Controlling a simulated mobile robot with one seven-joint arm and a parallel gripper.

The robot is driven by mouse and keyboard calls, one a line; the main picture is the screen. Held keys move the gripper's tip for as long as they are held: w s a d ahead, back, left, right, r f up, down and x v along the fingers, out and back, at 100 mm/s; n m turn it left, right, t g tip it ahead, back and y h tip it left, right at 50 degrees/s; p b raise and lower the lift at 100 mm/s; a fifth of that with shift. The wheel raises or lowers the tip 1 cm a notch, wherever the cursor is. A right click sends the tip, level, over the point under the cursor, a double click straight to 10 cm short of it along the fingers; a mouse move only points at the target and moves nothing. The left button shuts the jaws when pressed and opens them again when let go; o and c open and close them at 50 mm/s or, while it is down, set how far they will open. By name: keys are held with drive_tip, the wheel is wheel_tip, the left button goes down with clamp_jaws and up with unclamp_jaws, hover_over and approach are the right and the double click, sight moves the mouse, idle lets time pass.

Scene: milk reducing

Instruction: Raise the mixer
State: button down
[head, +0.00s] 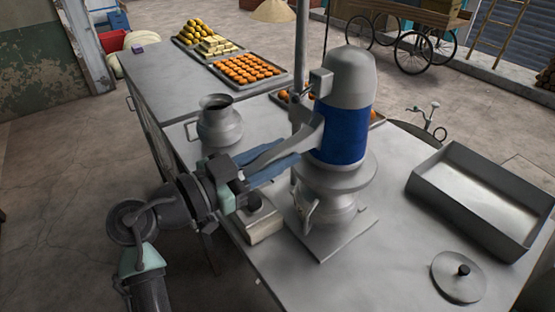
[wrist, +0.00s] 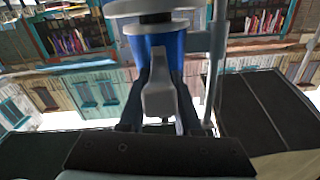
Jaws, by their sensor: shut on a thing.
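The mixer (head: 342,130) has a grey domed top, a blue middle band and a wide grey disc (head: 340,176) below it. It is upright beside a vertical post, directly above a metal pot (head: 328,210) on a square base plate. I cannot tell whether the disc touches the pot. A grey handle juts left from the mixer. My gripper (head: 285,160) reaches in from the left and is shut on this handle. In the wrist view the dark fingers of my gripper (wrist: 160,80) flank the grey handle (wrist: 158,95), with the blue band (wrist: 160,45) behind it.
A milk can (head: 220,124) stands left of the mixer, behind my gripper. An empty metal tray (head: 430,198) and a round lid (head: 458,276) lie to the right on the metal table (head: 175,75). Trays of sweets (head: 222,84) are at the back.

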wheel_tip(320, 180, up, 13)
drive_tip(key=p, duration=0.1)
drive_tip(key=shift+r, duration=0.2)
drive_tip(key=c, duration=0.6)
unclamp_jaws()
drive_tip(key=shift+f, duration=0.1)
drive_tip(key=b+v, duration=0.6)
drive_tip(key=v, duration=0.7)
